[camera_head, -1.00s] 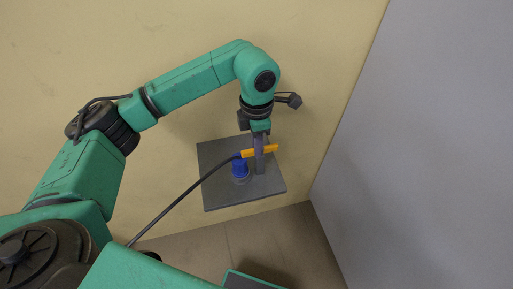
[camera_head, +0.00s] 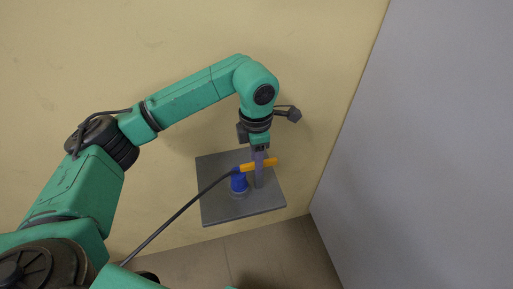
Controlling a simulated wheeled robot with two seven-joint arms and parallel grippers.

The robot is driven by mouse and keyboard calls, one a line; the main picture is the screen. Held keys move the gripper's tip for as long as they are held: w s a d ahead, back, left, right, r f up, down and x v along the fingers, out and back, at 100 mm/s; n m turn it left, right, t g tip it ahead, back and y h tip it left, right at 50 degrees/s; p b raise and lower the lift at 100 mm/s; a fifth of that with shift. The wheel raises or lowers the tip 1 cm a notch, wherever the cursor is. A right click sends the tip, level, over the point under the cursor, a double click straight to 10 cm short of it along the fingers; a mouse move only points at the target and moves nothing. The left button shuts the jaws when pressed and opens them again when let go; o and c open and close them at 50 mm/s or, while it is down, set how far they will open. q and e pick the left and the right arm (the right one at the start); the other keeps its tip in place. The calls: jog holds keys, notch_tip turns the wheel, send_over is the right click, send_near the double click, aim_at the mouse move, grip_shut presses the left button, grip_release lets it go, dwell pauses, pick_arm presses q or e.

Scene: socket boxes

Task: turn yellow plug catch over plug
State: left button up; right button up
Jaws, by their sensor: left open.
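A blue plug (camera_head: 239,184) with a black cable stands in a socket on a grey plate. The yellow catch (camera_head: 259,165) lies across at the top of the plug, sticking out to the right of it. My left gripper (camera_head: 259,180) points down at the right side of the plug, with its fingers at the yellow catch. It is open, though its fingers overlap in this view; whether they touch the catch I cannot tell. My right gripper is not in view.
The grey plate (camera_head: 218,163) is fixed at the yellowish surface (camera_head: 330,60). A large grey panel (camera_head: 430,130) stands to the right. The black cable (camera_head: 180,213) runs from the plug down to the lower left. Tiled floor (camera_head: 270,250) shows below.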

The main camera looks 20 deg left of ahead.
pick_arm(q)
notch_tip(320, 180, up, 8)
jog(key=shift+w+d+f+b, duration=0.1)
jog(key=shift+f+b, duration=0.15)
jog(key=shift+b, duration=0.3)
notch_tip(320, 180, up, 7)
jog(key=p, duration=0.1)
jog(key=shift+f, duration=0.15)
